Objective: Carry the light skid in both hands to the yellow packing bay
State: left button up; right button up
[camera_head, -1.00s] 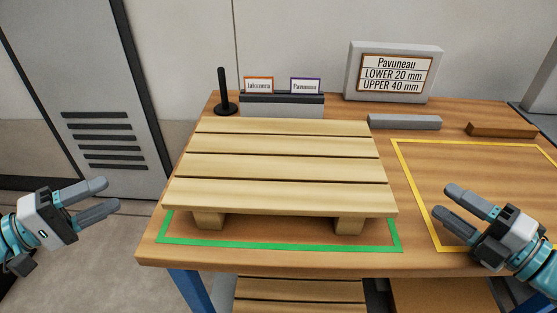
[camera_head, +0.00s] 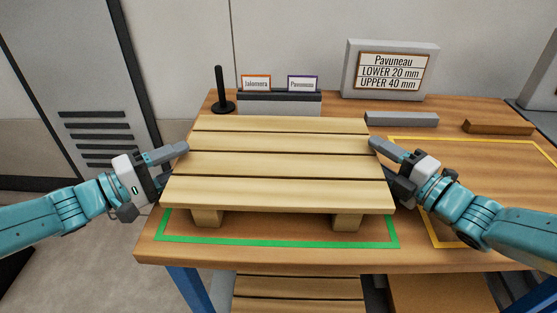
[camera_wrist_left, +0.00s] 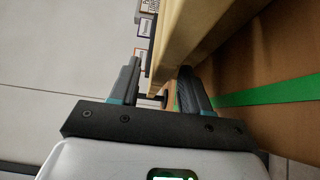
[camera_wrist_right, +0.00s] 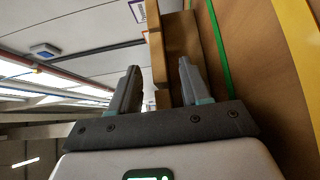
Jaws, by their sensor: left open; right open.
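The light wooden skid (camera_head: 280,163) stands level on the table inside the green outline (camera_head: 280,243). My left gripper (camera_head: 172,165) is open at the skid's left edge. In the left wrist view, the skid's edge (camera_wrist_left: 190,40) lies between the left fingers (camera_wrist_left: 160,92). My right gripper (camera_head: 385,160) is open at the skid's right edge, and in the right wrist view the skid's edge (camera_wrist_right: 158,60) shows between the right fingers (camera_wrist_right: 160,90). The lower fingers are mostly hidden in the head view. The yellow outlined bay (camera_head: 480,140) is to the right, partly covered by my right arm.
Behind the skid are a black post (camera_head: 221,90), a card holder (camera_head: 279,103) with two labels and a sign (camera_head: 390,70) reading Pavuneau. A grey bar (camera_head: 402,119) and a brown block (camera_head: 498,127) lie near the bay's far edge. The bay's visible surface is clear.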

pick_arm(q)
jog(key=shift+w+d, duration=0.3)
jog(key=shift+d, duration=0.15)
pick_arm(e)
jog(key=shift+w+a, duration=0.3)
jog(key=shift+w, duration=0.15)
pick_arm(q)
grip_shut()
pick_arm(e)
grip_shut()
dwell(0.5)
pick_arm(q)
jog(key=shift+a, duration=0.1)
